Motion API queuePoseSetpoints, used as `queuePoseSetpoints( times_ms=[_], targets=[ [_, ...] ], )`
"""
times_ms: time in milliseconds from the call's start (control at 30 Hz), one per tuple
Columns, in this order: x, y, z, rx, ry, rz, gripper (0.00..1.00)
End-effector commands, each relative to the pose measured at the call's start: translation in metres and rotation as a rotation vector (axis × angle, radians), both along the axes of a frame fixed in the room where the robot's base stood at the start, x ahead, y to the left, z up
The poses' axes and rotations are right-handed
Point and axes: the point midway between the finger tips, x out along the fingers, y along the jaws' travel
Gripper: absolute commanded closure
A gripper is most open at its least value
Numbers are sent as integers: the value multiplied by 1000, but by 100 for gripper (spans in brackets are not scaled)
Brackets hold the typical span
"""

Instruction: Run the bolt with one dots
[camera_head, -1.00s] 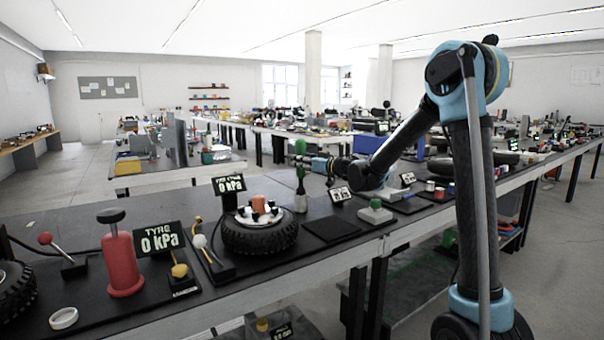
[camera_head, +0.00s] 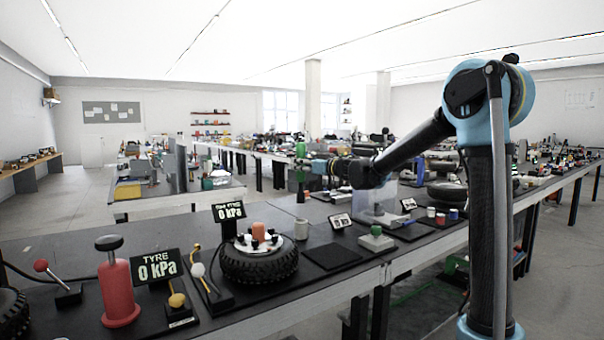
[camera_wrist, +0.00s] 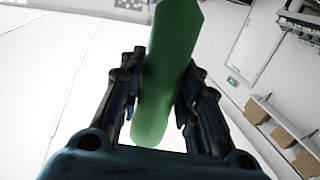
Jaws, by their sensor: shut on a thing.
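My gripper (camera_head: 306,165) is shut on a green tool (camera_wrist: 165,75), raised well above the bench. In the head view the tool (camera_head: 301,150) stands roughly upright, and its lower end is hard to make out. A pale cylindrical holder (camera_head: 301,229) is on the bench below it. A black tyre (camera_head: 262,266) lies flat to the left of the holder, its pale hub bearing several dark bolts (camera_head: 270,237) around an orange cylinder (camera_head: 258,229). The dots on the bolts are too small to read. My gripper is above and to the right of the tyre.
A "0 kPa" sign (camera_head: 229,210) stands behind the tyre. A red pump (camera_head: 117,288) and a second sign (camera_head: 157,266) are at left.

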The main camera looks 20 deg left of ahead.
Motion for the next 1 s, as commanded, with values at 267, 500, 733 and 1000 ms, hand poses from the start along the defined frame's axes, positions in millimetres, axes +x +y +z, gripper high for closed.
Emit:
queuePoseSetpoints(
  times_ms=[267,500,733,1000],
  targets=[
    [0,0,22,0,0,0,98],
    [0,0,38,0,0,0,98],
    [0,0,44,0,0,0,98],
    [0,0,44,0,0,0,98]
  ],
)
